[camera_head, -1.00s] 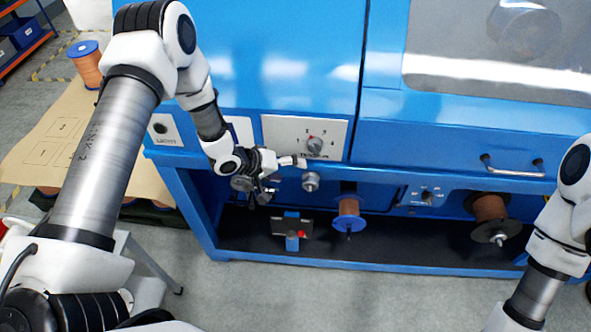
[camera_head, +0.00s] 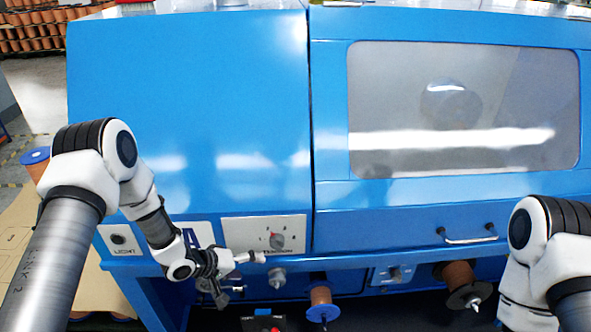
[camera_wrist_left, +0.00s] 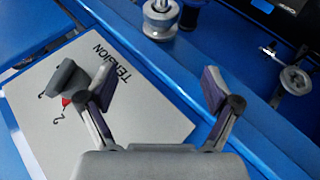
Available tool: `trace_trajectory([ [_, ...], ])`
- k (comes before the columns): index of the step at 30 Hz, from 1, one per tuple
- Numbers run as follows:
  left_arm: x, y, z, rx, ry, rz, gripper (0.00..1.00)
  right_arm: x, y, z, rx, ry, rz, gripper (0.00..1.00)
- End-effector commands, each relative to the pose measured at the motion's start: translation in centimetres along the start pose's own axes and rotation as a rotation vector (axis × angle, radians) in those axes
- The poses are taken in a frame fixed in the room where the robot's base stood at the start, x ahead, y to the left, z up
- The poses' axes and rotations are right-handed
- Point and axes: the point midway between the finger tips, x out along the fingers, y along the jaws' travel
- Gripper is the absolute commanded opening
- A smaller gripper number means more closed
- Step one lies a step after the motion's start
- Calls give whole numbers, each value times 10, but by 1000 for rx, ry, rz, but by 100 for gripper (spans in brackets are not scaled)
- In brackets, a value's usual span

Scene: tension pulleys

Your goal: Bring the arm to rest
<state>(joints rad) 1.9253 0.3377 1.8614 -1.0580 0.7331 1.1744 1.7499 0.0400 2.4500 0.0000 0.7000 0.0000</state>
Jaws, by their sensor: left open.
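My left gripper (camera_head: 218,287) is in front of the blue machine, just below and left of the tension panel (camera_head: 245,233). In the left wrist view its two fingers (camera_wrist_left: 157,90) are spread with nothing between them. The grey tension dial (camera_head: 277,240) with a red mark is on the panel; it also shows in the wrist view (camera_wrist_left: 69,82), close beside one finger and partly hidden by it. A metal pulley (camera_head: 277,277) sits below the panel and shows at the top of the wrist view (camera_wrist_left: 160,20). My right gripper is out of view.
Another spool (camera_head: 37,165) stands at the left.

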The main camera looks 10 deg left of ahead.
Motion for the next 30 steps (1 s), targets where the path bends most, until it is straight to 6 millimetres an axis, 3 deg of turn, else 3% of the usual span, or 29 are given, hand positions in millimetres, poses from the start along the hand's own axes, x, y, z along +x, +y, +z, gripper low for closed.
trace_trajectory([
  [2,4,-5,5,-2,-8,-5,89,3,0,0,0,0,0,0],
  [5,19,-16,38,3,-69,-27,89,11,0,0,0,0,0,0],
  [8,27,-39,107,-88,-150,-117,89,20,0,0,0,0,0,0],
  [9,25,-52,140,-111,-177,-181,89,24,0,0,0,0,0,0],
  [11,11,-75,189,-106,-217,-299,89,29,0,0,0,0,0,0],
  [12,-5,-91,219,-77,-246,-386,89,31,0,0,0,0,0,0],
  [15,-60,-124,272,61,-339,-604,89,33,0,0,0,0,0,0],
  [18,-100,-139,284,209,-412,-722,89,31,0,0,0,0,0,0],
  [19,-104,-141,284,248,-428,-734,89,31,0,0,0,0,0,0],
  [23,-105,-144,282,369,-470,-721,89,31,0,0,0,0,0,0],
  [30,-104,-143,281,379,-472,-716,89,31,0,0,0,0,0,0],
])
